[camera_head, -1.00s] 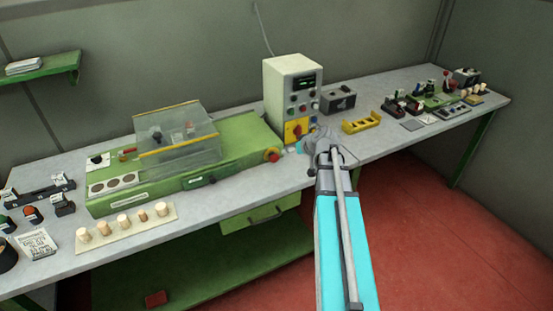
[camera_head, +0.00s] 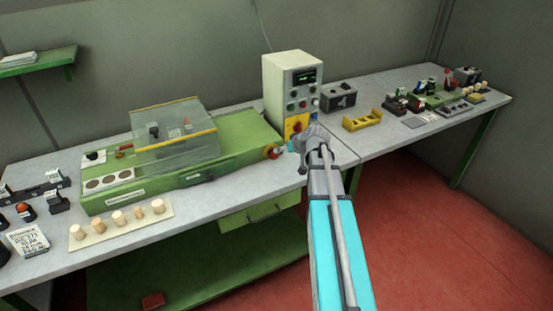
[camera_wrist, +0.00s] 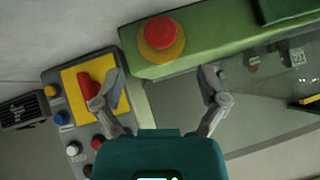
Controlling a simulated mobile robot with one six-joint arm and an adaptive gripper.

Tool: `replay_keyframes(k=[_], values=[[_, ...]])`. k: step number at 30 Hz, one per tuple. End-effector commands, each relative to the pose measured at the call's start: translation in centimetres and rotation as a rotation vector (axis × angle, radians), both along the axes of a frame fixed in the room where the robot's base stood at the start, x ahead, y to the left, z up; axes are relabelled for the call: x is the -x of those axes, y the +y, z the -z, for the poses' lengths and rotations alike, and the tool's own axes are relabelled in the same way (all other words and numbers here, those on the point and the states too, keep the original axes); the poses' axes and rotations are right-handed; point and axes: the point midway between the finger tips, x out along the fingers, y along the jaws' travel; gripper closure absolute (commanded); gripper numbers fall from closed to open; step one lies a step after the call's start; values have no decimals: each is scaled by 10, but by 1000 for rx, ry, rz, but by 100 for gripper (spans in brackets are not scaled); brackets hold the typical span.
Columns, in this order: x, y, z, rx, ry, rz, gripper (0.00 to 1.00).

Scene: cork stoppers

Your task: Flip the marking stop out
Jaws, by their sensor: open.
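The green machine (camera_head: 235,143) lies along the bench, with a clear guard (camera_head: 180,150) edged in yellow over its middle. I cannot tell which part is the marking stop. My gripper (camera_wrist: 160,92) is open and empty. In the wrist view a red mushroom button (camera_wrist: 160,34) on a yellow base lies just beyond and between its fingertips. In the head view my gripper (camera_head: 308,142) is right of the machine's end, in front of the control box, its fingers hard to make out.
The control box (camera_head: 292,80) has a red rotary switch (camera_wrist: 88,86) on a yellow plate, near my left finger. A yellow rack (camera_head: 362,120) and a dark box (camera_head: 339,97) stand to the right. Several corks stand on a pale strip (camera_head: 90,240) in front of the machine.

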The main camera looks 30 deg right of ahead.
Motion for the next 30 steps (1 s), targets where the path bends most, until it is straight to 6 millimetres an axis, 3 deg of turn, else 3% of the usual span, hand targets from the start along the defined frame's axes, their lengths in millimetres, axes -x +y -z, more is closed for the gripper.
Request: replay_keyframes(k=[18,30], values=[[-49,14,49,-1,0,-1,8],[-59,18,57,1,0,-1,8]])
